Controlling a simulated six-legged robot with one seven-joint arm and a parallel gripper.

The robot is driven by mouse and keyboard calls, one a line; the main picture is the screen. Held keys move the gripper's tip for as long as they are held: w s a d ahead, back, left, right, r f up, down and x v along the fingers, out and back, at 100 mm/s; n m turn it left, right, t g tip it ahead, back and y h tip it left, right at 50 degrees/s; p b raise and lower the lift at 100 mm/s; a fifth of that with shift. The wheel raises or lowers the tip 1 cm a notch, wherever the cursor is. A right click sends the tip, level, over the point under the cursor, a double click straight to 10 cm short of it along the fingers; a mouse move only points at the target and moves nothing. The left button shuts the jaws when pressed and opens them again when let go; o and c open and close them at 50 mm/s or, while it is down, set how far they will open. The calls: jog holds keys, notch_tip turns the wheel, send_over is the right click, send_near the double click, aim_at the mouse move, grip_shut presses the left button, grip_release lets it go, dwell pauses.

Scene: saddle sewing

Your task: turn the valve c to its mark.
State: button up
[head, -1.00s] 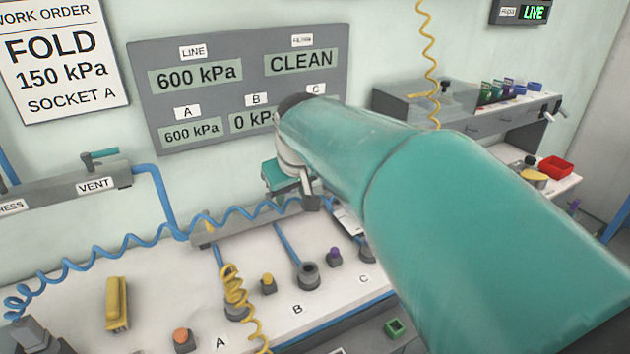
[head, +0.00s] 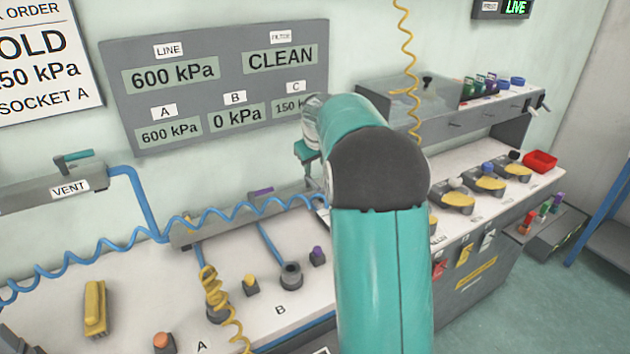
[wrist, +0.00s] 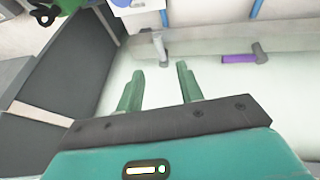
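In the wrist view my gripper (wrist: 160,72) is open, with two green fingers apart and nothing between them. Just beyond the fingertips is a pale grey lever-like handle (wrist: 160,45), which looks like valve c, though no label shows there. It appears apart from the fingers. To its right is a valve with a purple handle (wrist: 238,58), also seen on the manifold in the head view (head: 262,191). In the head view my arm hides valve c and most of my gripper. The C readout (head: 288,106) shows 150 k, its end covered by my arm.
The gauge panel (head: 215,82) hangs on the wall behind. A blue coiled hose (head: 130,240) runs before the manifold, and a yellow coil (head: 215,295) stands near socket A. Several yellow-based parts (head: 457,198) sit on the bench at right.

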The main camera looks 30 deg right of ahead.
aim_at(315, 183)
jog(key=x, duration=0.9)
jog(key=shift+w+f, duration=0.1)
grip_shut()
